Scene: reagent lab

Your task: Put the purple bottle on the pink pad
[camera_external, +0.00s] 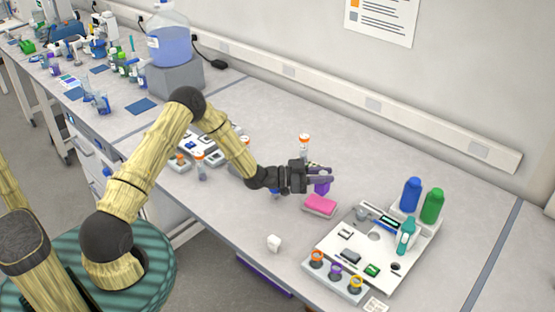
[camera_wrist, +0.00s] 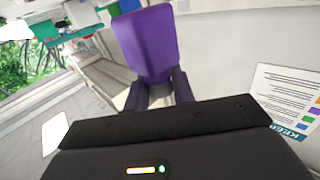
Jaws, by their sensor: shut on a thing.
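The purple bottle (camera_wrist: 152,42) fills the space between the fingers of my gripper (camera_wrist: 160,90) in the wrist view. In the external view my gripper (camera_external: 317,172) is shut on the purple bottle (camera_external: 322,187), whose lower part shows beneath the fingers. The pink pad (camera_external: 321,203) lies on the bench just below the bottle in the picture. The bottle appears to be held above the bench; whether any part of it touches the pad I cannot tell.
A white tray-like device (camera_external: 375,245) stands to the right, with a blue bottle (camera_external: 411,194), a green bottle (camera_external: 432,206) and a teal bottle (camera_external: 405,238). An orange-capped tube (camera_external: 304,143) stands behind my gripper. A small white cube (camera_external: 274,243) lies in front. The far right bench is clear.

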